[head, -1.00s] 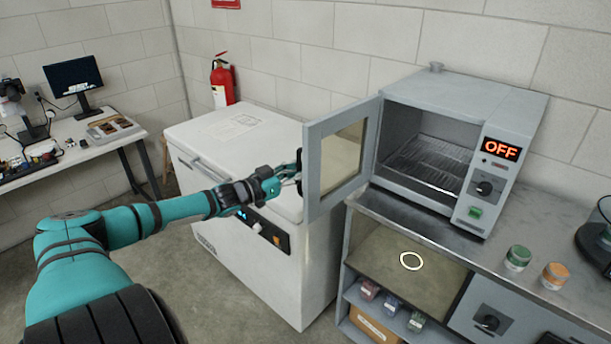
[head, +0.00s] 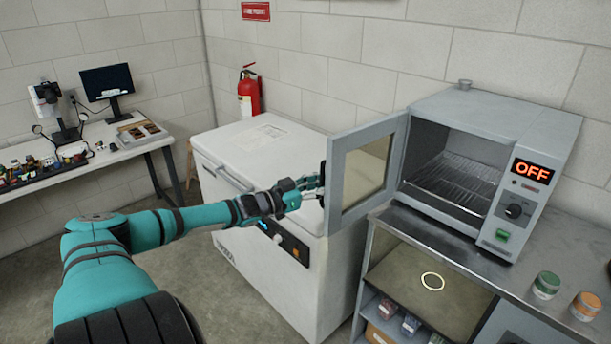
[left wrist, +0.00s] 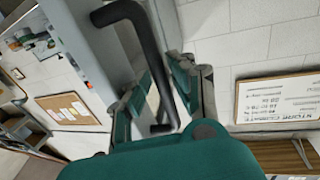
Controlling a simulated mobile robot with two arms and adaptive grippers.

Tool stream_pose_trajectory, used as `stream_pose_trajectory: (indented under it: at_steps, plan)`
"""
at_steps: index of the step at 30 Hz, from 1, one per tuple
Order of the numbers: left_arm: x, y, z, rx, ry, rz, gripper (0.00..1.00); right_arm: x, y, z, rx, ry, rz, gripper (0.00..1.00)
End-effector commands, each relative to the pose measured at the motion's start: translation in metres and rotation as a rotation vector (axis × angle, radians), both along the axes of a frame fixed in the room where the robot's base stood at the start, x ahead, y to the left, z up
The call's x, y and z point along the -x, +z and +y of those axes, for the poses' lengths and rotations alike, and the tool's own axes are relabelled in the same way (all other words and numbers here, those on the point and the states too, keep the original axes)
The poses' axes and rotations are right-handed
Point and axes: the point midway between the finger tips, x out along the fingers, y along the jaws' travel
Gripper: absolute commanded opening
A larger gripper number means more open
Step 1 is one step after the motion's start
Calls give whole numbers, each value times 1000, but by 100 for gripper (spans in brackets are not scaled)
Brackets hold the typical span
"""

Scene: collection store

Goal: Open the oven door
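The oven (head: 500,120) is a grey box on the metal bench, its red display reading OFF. Its windowed door (head: 345,185) stands wide open, swung out to the left, and the wire rack inside shows. My left gripper (head: 312,188) is at the outer side of the door, near its free edge. In the left wrist view, the black bar handle (left wrist: 158,62) runs between the two fingers of my left gripper (left wrist: 168,85). The fingers look apart, with no clear grip on the bar. My right gripper is not in view.
A white chest freezer (head: 260,150) stands below my left arm, left of the bench (head: 400,212). Two jars, green-labelled (head: 546,285) and orange (head: 585,305), stand on the bench at right. A desk with a monitor (head: 107,82) is at the far left.

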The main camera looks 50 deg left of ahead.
Motion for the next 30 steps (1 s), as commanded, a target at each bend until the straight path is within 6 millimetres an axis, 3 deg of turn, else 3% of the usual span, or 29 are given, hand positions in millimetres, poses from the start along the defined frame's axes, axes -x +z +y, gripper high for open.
stream_pose_trajectory:
  at_steps: [14,30]
  plan:
    - [45,-3,7,2,0,6,23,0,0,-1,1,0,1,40]
    - [115,-2,21,2,4,3,23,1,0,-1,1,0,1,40]
